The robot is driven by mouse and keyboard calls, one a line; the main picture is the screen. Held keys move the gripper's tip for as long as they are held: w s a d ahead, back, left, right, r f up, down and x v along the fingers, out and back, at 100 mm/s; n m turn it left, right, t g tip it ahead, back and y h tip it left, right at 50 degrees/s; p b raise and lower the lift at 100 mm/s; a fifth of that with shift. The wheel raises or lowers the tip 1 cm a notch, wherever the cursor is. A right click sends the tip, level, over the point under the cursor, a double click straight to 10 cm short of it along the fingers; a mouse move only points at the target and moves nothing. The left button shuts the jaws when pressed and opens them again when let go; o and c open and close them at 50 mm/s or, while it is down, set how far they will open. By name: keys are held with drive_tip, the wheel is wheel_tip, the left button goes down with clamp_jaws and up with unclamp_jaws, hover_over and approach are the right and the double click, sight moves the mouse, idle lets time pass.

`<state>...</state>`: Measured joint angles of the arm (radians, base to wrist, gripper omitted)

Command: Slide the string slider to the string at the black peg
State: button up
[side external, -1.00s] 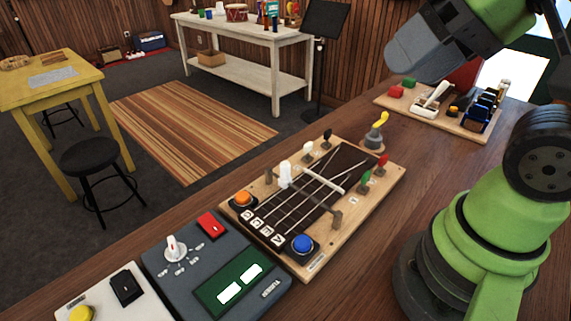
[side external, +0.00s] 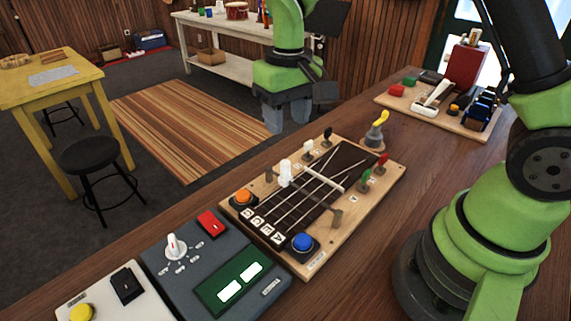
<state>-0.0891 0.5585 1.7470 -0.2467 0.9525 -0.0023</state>
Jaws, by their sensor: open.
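The string slider (side external: 285,173) is an upright white knob near the left end of a thin rail across the dark string board (side external: 290,207). Several pale strings run along the board from letter tiles at its near end; which one meets the black peg I cannot tell. The black peg (side external: 327,134) stands at the far left edge of the board, beyond the white peg (side external: 308,147). The green peg (side external: 366,176) and red peg (side external: 382,160) stand on the right edge. My gripper (side external: 287,116) points down, open and empty, appearing above and behind the slider, apart from it.
An orange button (side external: 243,197) and a blue button (side external: 302,243) flank the near end of the board. A yellow-handled lever (side external: 377,128) stands behind it. A grey control box (side external: 215,262) lies at the near left.

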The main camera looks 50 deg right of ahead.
sight(286, 162)
drive_tip(key=shift+w+f, duration=0.15)
drive_tip(key=shift+f, duration=0.7)
wheel_tip(286, 162, down, 9)
drive_tip(key=shift+f, duration=0.15)
